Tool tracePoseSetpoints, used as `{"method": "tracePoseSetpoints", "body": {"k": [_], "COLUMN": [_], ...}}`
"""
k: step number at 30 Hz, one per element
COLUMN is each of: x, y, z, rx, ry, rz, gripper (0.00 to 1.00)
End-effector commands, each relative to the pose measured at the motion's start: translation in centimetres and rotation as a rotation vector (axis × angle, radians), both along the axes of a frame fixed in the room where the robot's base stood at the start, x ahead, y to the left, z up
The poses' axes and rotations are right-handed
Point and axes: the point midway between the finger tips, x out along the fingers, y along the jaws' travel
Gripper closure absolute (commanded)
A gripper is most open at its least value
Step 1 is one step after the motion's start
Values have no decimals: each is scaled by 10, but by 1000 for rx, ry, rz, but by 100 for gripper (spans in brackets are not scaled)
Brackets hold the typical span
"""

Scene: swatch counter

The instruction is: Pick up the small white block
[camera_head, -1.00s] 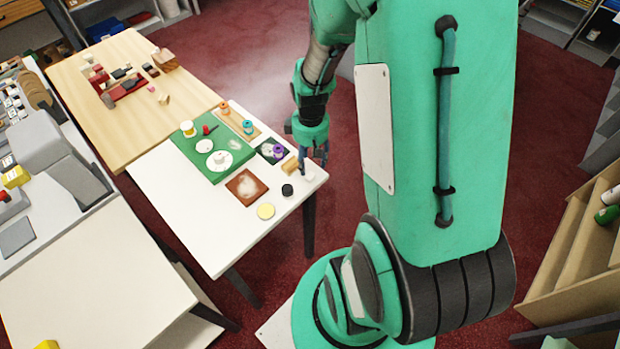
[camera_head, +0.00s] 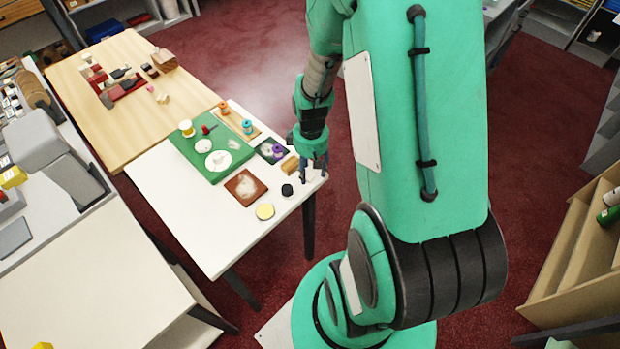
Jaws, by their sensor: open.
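The small white block is at the right corner of the white table (camera_head: 200,225), where my gripper (camera_head: 314,178) now is. The fingers cover most or all of the block, and its white hardly stands out from the white tabletop. My gripper points down with its fingers apart, low over this corner. I cannot tell whether the fingers touch the block.
Left of my gripper are a tan block (camera_head: 290,164), a black round piece (camera_head: 287,190), a yellow disc (camera_head: 265,211) and a brown swatch (camera_head: 246,187). A green board (camera_head: 195,150) with several pieces lies beyond. The table's front left is clear.

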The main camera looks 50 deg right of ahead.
Motion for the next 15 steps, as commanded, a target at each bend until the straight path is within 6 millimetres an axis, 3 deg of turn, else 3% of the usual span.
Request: {"method": "tracePoseSetpoints", "body": {"k": [6,15], "x": [0,0], "y": [0,0], "z": [-22,-23], "rx": [0,0], "ry": [0,0], "rz": [0,0], "gripper": [50,50]}}
